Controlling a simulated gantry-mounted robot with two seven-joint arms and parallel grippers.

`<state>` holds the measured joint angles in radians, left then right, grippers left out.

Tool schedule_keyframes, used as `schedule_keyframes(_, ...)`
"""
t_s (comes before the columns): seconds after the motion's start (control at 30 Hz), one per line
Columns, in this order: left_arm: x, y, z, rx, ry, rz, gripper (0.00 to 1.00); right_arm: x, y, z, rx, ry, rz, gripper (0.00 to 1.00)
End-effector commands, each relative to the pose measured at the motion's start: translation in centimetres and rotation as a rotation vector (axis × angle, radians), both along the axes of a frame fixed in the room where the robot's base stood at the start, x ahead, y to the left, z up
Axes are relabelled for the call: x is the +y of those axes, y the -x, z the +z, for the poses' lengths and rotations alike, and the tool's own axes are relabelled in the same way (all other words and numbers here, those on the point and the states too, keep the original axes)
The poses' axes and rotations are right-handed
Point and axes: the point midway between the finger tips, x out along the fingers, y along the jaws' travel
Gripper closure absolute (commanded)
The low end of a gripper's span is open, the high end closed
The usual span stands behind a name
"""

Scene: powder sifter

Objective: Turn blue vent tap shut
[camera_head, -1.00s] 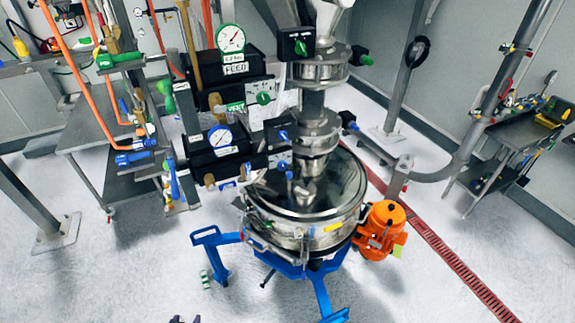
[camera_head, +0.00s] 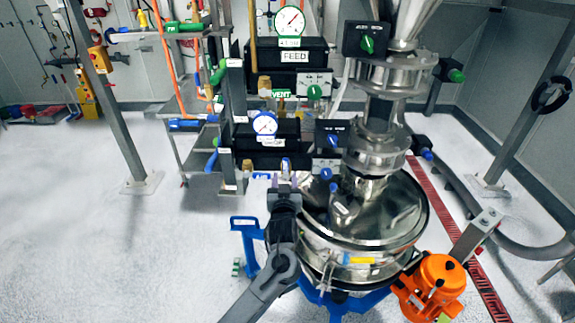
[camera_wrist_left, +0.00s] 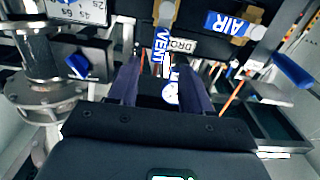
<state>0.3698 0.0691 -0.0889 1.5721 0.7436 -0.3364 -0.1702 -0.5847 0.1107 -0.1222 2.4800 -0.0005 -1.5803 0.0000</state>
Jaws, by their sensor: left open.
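The blue vent tap (camera_wrist_left: 161,45) has a flat blue handle lettered VENT. In the left wrist view it runs up and down the picture, below a brass fitting. In the head view its blue and white handle (camera_head: 285,163) shows under the box with the blue gauge. My left gripper (camera_wrist_left: 160,78) is open, its two dark purple fingers apart, with the vent handle's lower end in the gap between them as seen. Contact cannot be told. In the head view the left gripper (camera_head: 284,180) points up at the tap. My right gripper is not in view.
A similar blue handle lettered AIR (camera_wrist_left: 227,25) lies crosswise nearby. The steel sifter drum (camera_head: 390,225) stands close right of my left arm, on a blue frame (camera_head: 245,225). An orange motor (camera_head: 435,287) is at its right. The floor at left is open.

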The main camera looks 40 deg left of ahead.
Motion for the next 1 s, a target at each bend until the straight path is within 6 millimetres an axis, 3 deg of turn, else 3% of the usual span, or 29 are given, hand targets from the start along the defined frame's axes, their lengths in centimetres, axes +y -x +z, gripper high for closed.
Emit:
schedule_keyframes(0.3, 3.1, -4.2, 0.2, 0.001, -0.002, 0.001, 0.51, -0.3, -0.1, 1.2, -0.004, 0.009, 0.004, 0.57)
schedule_keyframes(0.5, 4.4, -5.9, 0.1, 0.002, -0.001, 0.0, 0.51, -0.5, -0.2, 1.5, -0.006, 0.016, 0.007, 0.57)
schedule_keyframes(1.0, 5.0, -6.7, -0.1, 0.001, 0.001, -0.001, 0.51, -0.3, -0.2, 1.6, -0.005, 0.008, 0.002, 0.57)
